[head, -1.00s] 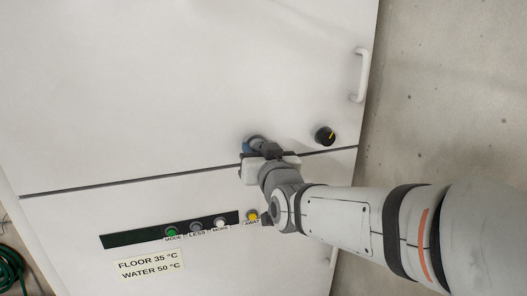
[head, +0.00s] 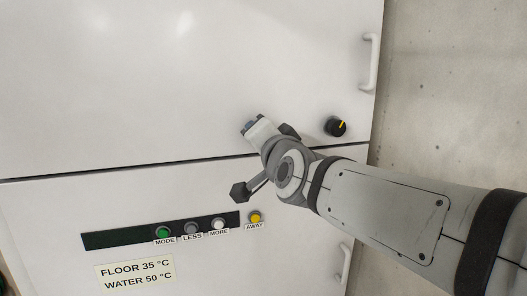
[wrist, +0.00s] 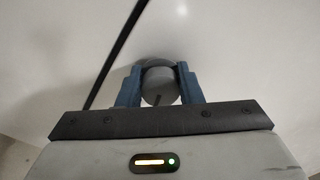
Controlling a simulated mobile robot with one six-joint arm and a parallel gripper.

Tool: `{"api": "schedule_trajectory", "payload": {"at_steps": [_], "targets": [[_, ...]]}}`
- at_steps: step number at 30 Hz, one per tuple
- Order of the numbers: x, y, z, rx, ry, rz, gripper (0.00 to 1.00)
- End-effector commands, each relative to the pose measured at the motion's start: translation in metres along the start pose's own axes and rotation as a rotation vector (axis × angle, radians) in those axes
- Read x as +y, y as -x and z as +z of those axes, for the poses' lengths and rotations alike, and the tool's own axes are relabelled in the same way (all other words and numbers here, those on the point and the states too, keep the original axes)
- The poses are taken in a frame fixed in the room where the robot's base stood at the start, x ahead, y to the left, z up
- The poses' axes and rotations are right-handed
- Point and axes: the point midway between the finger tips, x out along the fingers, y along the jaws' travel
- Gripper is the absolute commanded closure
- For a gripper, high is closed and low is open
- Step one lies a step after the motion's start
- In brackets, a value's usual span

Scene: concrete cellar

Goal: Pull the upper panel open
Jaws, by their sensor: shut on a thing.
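The upper panel (head: 180,75) is a large white door with a white handle (head: 370,62) near its right edge. A dark seam parts it from the lower panel, and it looks closed. My gripper (head: 248,126) is at the lower part of the upper panel, just above the seam. In the wrist view, the blue fingers of my gripper (wrist: 158,88) are shut on a round grey knob (wrist: 158,80) with a dark mark. In the head view my gripper hides the knob. My gripper is well to the left of the white handle.
A black knob with a yellow mark (head: 335,127) is right of my gripper. The lower panel (head: 60,215) has a dark display, several labelled buttons, a temperature label (head: 136,273) and a white handle (head: 344,262). A concrete wall (head: 450,90) is at the right.

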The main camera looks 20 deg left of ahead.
Motion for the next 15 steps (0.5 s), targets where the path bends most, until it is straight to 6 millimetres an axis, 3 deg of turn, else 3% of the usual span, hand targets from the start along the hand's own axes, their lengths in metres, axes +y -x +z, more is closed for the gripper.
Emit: {"api": "schedule_trajectory", "payload": {"at_steps": [15], "targets": [[-0.0019, 0.0, 0.0013, -0.003, -0.264, 0.0, 1.0]]}}
